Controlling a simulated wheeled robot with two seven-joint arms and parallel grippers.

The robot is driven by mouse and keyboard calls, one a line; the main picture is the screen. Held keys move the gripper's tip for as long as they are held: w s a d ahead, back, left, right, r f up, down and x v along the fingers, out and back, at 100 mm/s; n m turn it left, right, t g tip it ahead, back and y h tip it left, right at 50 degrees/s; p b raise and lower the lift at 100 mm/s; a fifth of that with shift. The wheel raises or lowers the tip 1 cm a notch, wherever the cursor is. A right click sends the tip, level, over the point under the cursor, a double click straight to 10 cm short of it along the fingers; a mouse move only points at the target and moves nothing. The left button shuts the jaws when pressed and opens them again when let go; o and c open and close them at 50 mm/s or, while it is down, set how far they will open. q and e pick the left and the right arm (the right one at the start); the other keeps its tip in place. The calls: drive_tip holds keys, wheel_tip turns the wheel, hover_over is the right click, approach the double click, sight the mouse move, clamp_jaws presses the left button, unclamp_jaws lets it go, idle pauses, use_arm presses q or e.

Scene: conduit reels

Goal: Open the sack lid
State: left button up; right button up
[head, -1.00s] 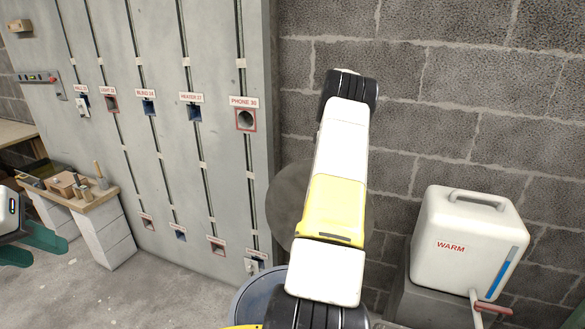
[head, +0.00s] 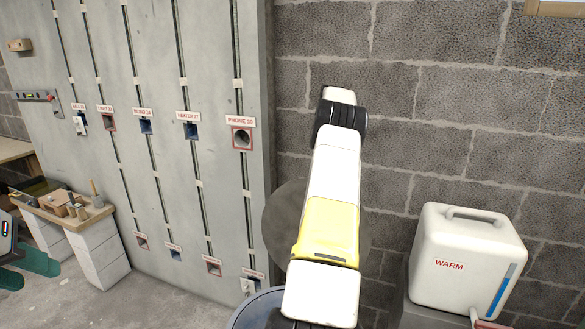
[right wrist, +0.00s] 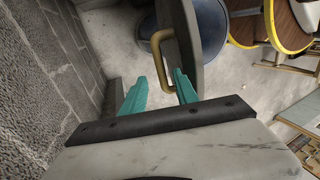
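A round grey lid (head: 284,218) stands steeply on edge above a blue drum (head: 248,309), partly hidden behind my right arm in the head view. In the right wrist view the lid (right wrist: 184,45) shows nearly edge-on, with a brass bar handle (right wrist: 157,50) and the blue drum (right wrist: 211,25) behind it. My right gripper (right wrist: 161,75) is open; its teal fingertips are apart, with the handle's near end appearing between them. I cannot tell whether they touch it. My left gripper (head: 28,270) is open and empty at the left edge of the head view.
A white tank marked WARM (head: 465,250) stands on a block right of my right arm. A grey panel (head: 215,60) with labelled conduit openings is at left. A small bench (head: 62,213) with tools stands before it. Block wall lies close behind the lid.

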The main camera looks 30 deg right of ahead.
drive_tip(key=shift+v, duration=1.15)
drive_tip(key=s+a+r+m+t+h, duration=0.1)
drive_tip(key=a+r+t, duration=0.1)
drive_tip(key=a+r, duration=0.7)
drive_tip(key=s+a+r+m+t+h, duration=0.15)
drive_tip(key=a+r, duration=0.45)
drive_tip(key=a, duration=0.6)
drive_tip(key=s+a+m+t, duration=0.2)
drive_tip(key=s+a+t, duration=0.1)
drive_tip(key=s+a, duration=0.85)
drive_tip(key=s+a+f+m+t+y, duration=0.1)
drive_tip(key=s+a+f+m+t, duration=0.1)
drive_tip(key=s+a+f, duration=0.4)
drive_tip(key=s+a, duration=0.1)
drive_tip(key=s, duration=0.3)
drive_tip(key=shift+y, duration=0.35)
